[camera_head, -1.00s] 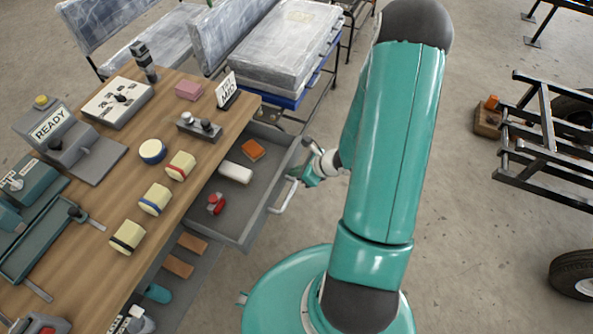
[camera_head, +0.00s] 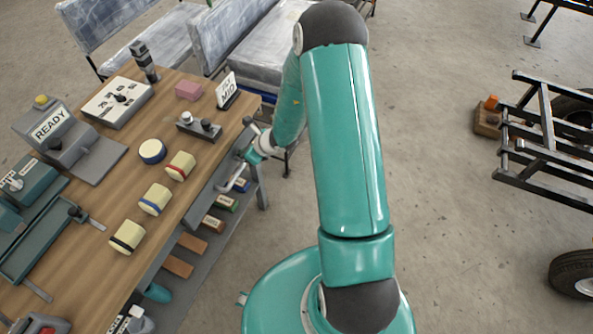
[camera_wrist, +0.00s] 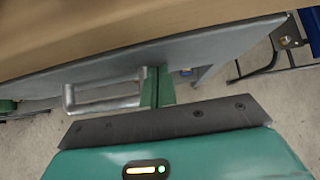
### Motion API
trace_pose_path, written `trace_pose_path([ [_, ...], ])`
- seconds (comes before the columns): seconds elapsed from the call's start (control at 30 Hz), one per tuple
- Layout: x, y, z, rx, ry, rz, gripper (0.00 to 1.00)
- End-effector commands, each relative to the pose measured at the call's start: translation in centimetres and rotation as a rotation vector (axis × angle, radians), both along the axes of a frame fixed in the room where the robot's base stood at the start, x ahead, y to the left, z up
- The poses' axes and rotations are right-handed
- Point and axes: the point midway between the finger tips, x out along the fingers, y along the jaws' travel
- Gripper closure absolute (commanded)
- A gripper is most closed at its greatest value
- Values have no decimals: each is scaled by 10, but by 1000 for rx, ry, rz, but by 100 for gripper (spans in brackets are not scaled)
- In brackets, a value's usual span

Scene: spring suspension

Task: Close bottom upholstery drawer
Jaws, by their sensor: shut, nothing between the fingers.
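The grey drawer (camera_wrist: 205,47) under the wooden tabletop shows its front panel and silver handle in the wrist view. In the head view its interior no longer shows, and only a narrow grey strip and the handle (camera_head: 237,180) stick out near the table edge. My gripper (camera_head: 247,153) is at the drawer front beside the handle. In the wrist view its green fingers (camera_wrist: 157,88) are together against or very near the panel, just right of the handle (camera_wrist: 104,93). I cannot tell whether they touch. Any small remaining gap is hidden.
The wooden workbench (camera_head: 105,190) holds foam rolls, a READY sign and a small sign stand. A lower shelf (camera_head: 200,262) below the drawer holds several blocks. Wrapped seats (camera_head: 240,50) stand behind. A black metal frame (camera_head: 550,150) is at the right, with open concrete floor between.

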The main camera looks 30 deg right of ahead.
Motion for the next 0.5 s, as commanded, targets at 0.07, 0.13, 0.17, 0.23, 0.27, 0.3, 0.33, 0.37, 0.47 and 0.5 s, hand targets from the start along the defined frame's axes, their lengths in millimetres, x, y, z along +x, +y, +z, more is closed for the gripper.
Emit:
trace_pose_path([
  [0.07, 9, 7, 0, 0, 0, 1, 100],
  [0.13, 15, 11, 0, -1, -1, 1, 100],
  [0.17, 16, 12, 0, -1, 0, 2, 100],
  [0.23, 19, 14, 0, -1, 0, 1, 100],
  [0.27, 21, 15, 0, -1, 0, 1, 100],
  [0.3, 22, 16, 0, 0, 0, 0, 100],
  [0.33, 22, 16, 0, 1, -1, 0, 100],
  [0.37, 23, 17, 0, 1, -1, 0, 100],
  [0.47, 24, 18, 1, 2, -2, 1, 100],
  [0.5, 24, 18, 1, 2, -4, 2, 100],
])
